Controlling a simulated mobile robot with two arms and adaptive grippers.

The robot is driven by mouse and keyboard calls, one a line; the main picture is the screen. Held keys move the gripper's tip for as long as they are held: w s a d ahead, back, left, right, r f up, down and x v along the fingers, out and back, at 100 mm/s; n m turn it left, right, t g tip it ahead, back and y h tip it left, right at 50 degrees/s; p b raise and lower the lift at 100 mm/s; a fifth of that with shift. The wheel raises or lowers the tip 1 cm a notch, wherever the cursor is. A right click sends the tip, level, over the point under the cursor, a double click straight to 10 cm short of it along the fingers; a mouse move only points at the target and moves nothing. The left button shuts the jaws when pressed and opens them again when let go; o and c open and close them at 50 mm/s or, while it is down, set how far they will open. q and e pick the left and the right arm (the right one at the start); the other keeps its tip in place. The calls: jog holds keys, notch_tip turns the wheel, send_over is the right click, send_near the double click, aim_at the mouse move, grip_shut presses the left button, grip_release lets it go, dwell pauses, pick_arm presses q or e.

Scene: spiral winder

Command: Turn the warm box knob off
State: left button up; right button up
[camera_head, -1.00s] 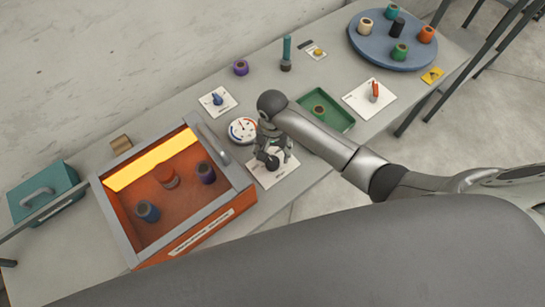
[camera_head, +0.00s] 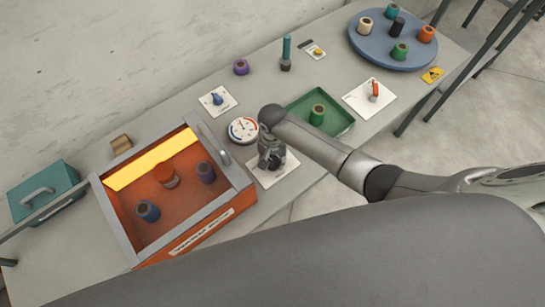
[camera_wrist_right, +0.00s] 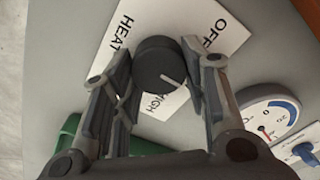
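The warm box knob (camera_wrist_right: 158,62) is a round dark knob with a white pointer line, on a white plate (camera_wrist_right: 215,35) lettered HEAT, OFF and HIGH. In the right wrist view the pointer slants down and right, away from the word HEAT. My right gripper (camera_wrist_right: 160,75) is around the knob, one finger against each side. In the head view my right gripper (camera_head: 270,160) hides most of the knob, and part of the plate (camera_head: 284,168) shows. The orange warm box (camera_head: 215,226) is left of it, glowing yellow inside. My left gripper is not in view.
A round gauge (camera_head: 243,130) and a blue knob on a plate (camera_head: 217,99) are close by. A blue turntable (camera_head: 369,52) with several spools stands at the far right.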

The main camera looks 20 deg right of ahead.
jog(key=shift+c, duration=1)
jog(key=shift+r+n+p, duration=0.15)
jog(key=shift+n+p, duration=0.75)
jog(key=shift+n, duration=0.3)
jog(key=n+p, duration=0.1)
jog(key=n, duration=0.1)
jog(key=shift+a+n, duration=0.1)
jog(key=shift+n, duration=0.3)
jog(key=n+p, duration=0.1)
jog(key=n, duration=0.2)
jog(key=shift+a+n+p, duration=0.15)
jog(key=shift+n+p, duration=0.3)
jog(key=shift+n, duration=1.35)
